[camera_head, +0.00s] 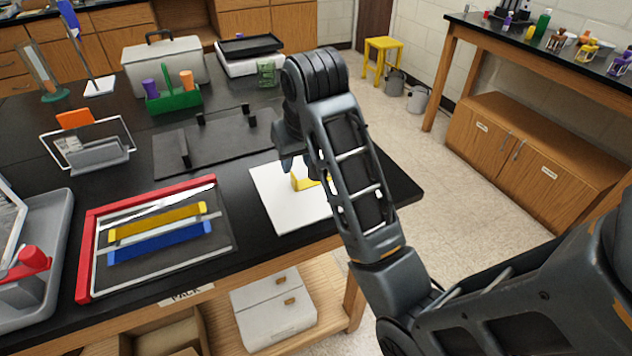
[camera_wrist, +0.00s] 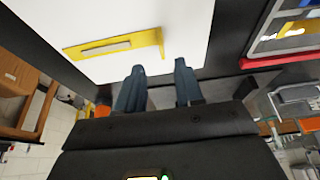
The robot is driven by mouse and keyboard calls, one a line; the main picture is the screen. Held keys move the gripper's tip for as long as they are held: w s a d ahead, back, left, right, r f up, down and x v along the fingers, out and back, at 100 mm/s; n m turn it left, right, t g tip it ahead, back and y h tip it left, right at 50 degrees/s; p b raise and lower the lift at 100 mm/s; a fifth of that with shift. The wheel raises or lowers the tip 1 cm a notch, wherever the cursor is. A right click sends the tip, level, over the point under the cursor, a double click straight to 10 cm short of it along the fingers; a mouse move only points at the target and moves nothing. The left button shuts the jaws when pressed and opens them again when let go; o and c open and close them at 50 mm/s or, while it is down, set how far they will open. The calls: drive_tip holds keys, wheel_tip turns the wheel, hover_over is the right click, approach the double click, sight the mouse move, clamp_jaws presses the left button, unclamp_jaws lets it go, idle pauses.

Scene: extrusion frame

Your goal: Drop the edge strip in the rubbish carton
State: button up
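A yellow L-shaped strip (camera_head: 303,181) lies on a white sheet (camera_head: 277,212) at the right of the black table, partly hidden by my arm. In the wrist view the yellow strip (camera_wrist: 112,46) is just beyond my fingertips, apart from them. My gripper (camera_wrist: 158,70) has its two fingers apart with nothing between them; in the head view it (camera_head: 290,163) hangs over the sheet. A yellow strip (camera_head: 157,222) and a blue strip (camera_head: 160,243) lie in a framed tray. I cannot tell which strip is the edge strip. An open brown carton (camera_head: 165,338) shows partly below the table.
The red-and-white-edged tray (camera_head: 84,255) lies left of the sheet. A dark plate with upright posts (camera_head: 215,150) lies behind it. A green caddy (camera_head: 173,101) and a pale box (camera_head: 165,66) stand farther back. A white two-part box (camera_head: 273,312) sits on the lower shelf.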

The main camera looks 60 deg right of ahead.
sight(294, 176)
drive_tip(key=f+b, duration=0.3)
drive_tip(key=shift+w+f, duration=0.1)
drive_tip(key=shift+w, duration=0.15)
drive_tip(key=shift+p+x, duration=0.3)
drive_tip(key=shift+x, duration=0.55)
drive_tip(key=shift+w, duration=0.1)
clamp_jaws()
